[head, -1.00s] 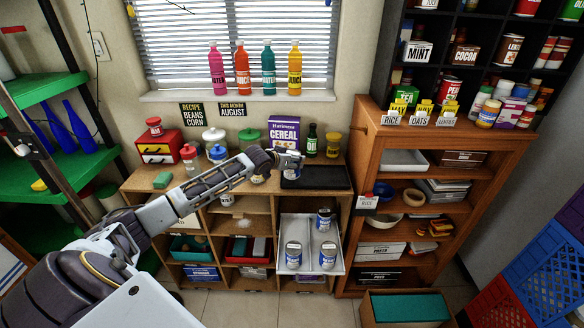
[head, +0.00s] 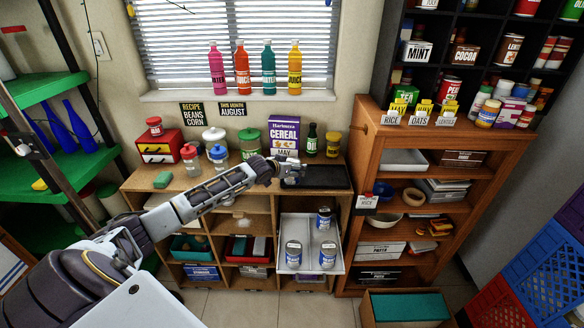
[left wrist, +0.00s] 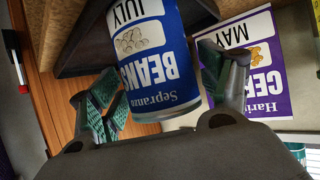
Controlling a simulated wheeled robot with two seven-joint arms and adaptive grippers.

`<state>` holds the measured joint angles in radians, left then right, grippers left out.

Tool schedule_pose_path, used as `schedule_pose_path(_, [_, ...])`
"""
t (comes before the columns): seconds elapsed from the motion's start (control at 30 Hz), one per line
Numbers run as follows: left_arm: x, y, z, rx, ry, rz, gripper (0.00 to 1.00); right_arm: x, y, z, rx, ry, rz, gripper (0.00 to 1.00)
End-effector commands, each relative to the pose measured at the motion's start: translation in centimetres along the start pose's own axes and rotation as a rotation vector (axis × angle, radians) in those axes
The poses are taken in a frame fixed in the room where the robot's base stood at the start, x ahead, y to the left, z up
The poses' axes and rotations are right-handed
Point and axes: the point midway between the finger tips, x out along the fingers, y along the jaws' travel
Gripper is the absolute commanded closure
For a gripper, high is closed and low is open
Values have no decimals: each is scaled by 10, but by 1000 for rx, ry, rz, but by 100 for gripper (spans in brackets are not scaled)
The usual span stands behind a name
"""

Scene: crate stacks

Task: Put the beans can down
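The beans can (left wrist: 158,60), blue and white with a JULY label, is between the fingers of my left gripper (left wrist: 160,85). It appears upside down in the left wrist view. The fingers are spread, with a gap beside the can, most plainly at the picture's left. In the head view the left gripper (head: 285,170) is at the left end of the black tray (head: 325,178) on the wooden counter. The can is small and partly hidden there. Its base is out of the wrist view, so its contact with the tray is hard to see. My right gripper is not in view.
A purple cereal box (head: 284,133), a green bottle (head: 311,140) and a yellow-lidded jar (head: 333,144) stand behind the tray. Lidded jars are to the left. A pulled-out white drawer (head: 310,232) below holds three blue cans. The tray's right part is clear.

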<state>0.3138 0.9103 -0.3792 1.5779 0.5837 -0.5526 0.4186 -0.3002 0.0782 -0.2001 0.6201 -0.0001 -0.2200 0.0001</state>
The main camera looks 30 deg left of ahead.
Motion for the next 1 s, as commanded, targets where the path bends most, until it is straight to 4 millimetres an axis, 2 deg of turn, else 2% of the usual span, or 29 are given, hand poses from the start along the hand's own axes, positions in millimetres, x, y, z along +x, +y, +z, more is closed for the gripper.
schedule_pose_path(0.57, [-6, 0, -1, 1, -1, 0, 19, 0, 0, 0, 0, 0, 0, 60])
schedule_pose_path(1.0, [-34, 0, -1, 2, -1, -1, 19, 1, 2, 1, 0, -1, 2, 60])
